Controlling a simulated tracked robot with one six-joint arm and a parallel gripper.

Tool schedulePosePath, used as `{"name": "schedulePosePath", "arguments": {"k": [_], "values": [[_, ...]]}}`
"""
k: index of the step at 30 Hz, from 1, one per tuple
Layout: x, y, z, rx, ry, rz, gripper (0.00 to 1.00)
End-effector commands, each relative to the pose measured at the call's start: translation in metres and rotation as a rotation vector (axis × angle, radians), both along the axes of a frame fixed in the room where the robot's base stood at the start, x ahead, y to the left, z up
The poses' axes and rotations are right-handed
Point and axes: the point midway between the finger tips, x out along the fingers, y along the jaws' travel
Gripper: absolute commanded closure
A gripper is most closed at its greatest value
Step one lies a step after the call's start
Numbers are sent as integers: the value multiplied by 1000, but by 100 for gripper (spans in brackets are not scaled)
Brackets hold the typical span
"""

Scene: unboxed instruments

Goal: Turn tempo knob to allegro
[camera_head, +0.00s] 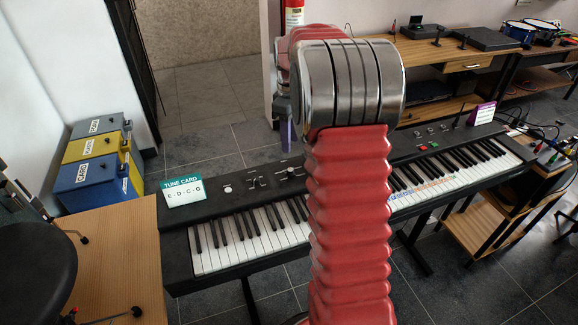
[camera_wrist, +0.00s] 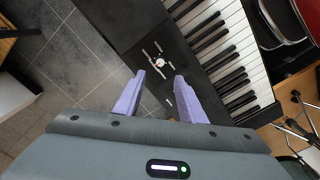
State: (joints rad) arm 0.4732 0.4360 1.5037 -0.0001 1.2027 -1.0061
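The keyboard (camera_head: 178,225) is a long black instrument with white and black keys, partly hidden behind my red arm. A small pale knob (camera_head: 291,170) with white marks around it sits on its top panel. In the wrist view the knob (camera_wrist: 160,63) shows a white and red top, ringed by short white labels too small to read. My gripper (camera_wrist: 159,76) has two purple fingers, spread apart and empty. The knob appears just beyond the gap between the fingertips, apart from both. In the head view one purple finger (camera_head: 286,134) shows above and behind the panel.
Another white knob (camera_head: 228,189) is on the panel's left, near a tune card (camera_head: 184,190) reading E-D-C-G. Stacked blue, yellow and grey cases (camera_head: 96,175) stand at left. A wooden desk (camera_head: 440,50) stands behind at right. Tiled floor (camera_head: 205,148) behind the keyboard is clear.

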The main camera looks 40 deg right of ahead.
Motion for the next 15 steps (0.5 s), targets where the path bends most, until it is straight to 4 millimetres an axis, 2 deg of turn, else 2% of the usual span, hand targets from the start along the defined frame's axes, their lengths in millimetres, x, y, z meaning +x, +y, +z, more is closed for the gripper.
{"name": "schedulePosePath", "arguments": {"k": [15], "values": [[0, 0, -81, 1, 2, 0, 63]]}}
